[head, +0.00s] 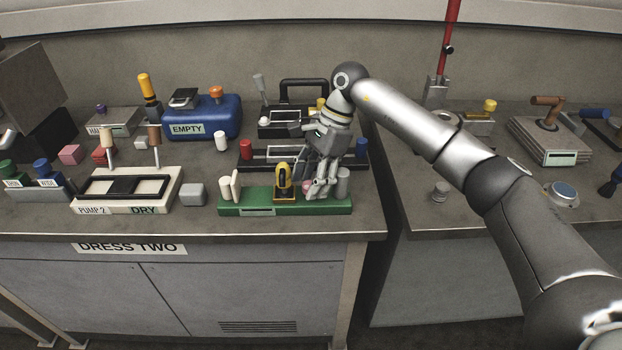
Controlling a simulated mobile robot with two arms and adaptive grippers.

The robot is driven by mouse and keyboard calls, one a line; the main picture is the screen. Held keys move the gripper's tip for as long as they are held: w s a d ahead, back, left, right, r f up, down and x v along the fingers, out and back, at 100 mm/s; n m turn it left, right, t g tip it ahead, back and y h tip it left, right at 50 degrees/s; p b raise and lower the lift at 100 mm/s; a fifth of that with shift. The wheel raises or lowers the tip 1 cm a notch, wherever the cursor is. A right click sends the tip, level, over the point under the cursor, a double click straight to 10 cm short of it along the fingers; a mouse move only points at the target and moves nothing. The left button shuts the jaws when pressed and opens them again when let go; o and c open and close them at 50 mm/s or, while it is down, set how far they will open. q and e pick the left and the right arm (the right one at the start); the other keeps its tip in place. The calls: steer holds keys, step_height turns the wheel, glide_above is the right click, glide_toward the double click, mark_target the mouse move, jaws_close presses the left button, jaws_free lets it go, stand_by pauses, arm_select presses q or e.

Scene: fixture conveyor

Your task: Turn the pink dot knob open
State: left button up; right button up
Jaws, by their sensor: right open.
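A small pink, rounded thing (307,187) shows on the green base (240,207) at the bench's front edge. It is partly hidden by my right gripper, so I cannot tell its shape or how it is turned. My right gripper (318,193) points down over the right part of the green base, with its fingers beside the pink thing. It is open; whether it touches the pink thing I cannot tell. My left gripper is not in view.
On the green base, a yellow and black handle (283,177) stands left of my right gripper and a grey cylinder (343,182) stands right of it. A black rack (258,160) lies behind. A grey block (192,195) sits to the left. A gap separates the two benches.

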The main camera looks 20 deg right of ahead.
steer(key=v, duration=1.2)
